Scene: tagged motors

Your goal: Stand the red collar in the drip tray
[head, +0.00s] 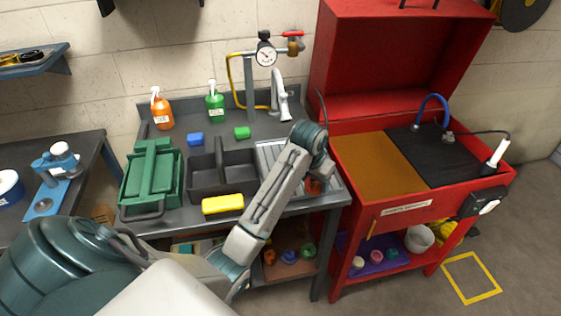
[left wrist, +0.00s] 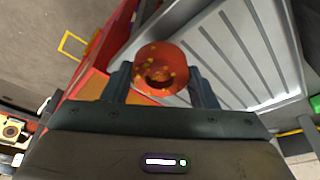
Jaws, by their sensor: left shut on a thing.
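The red collar (left wrist: 160,58), a thick ring with yellowish specks and a central hole, is between the fingers of my left gripper (left wrist: 161,80) in the left wrist view. The gripper is shut on it. In the head view the collar (head: 314,186) shows partly below my left wrist, near the right end of the grey bench. The drip tray (head: 268,152), grey and ribbed, lies beside the black sink and is partly hidden by my left arm. In the left wrist view the drip tray (left wrist: 228,45) lies behind and right of the collar. Whether they touch is unclear. My right gripper is out of view.
A yellow sponge (head: 222,204) lies at the bench's front edge before the black basin (head: 209,180). A green toolbox (head: 152,180) stands left. The tap (head: 281,98) rises behind the tray. A red parts washer (head: 345,190) with raised lid stands close on the right.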

